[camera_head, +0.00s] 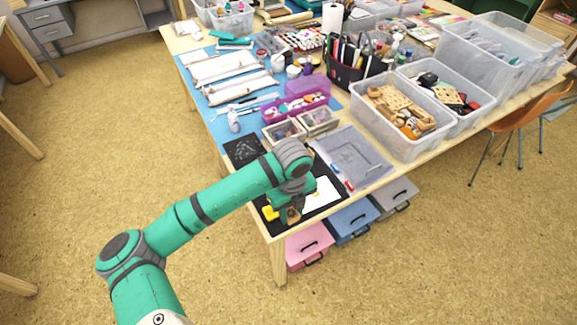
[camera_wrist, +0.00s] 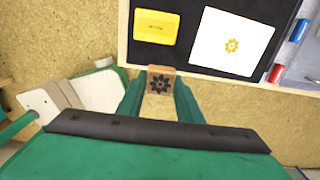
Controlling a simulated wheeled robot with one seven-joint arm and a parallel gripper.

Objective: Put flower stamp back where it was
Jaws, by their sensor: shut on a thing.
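The flower stamp (camera_wrist: 160,85) is a small wooden block with a dark flower on the face toward the wrist camera. My gripper (camera_wrist: 158,100) is shut on it, with a green finger on each side. In the wrist view the stamp is at the edge of the black mat (camera_wrist: 185,56). The yellow inkpad (camera_wrist: 155,27) lies on the mat, left of a white paper (camera_wrist: 232,41) with a yellow flower print. In the head view my gripper (camera_head: 291,214) is over the table's front corner, and the inkpad (camera_head: 270,213) shows beside it.
A red marker (camera_wrist: 307,7) and a blue marker (camera_wrist: 299,30) lie right of the paper. A grey tray (camera_head: 352,150), small boxes (camera_head: 284,132) and large clear bins (camera_head: 400,146) crowd the table behind. Coloured drawers (camera_head: 309,246) stand below the front edge.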

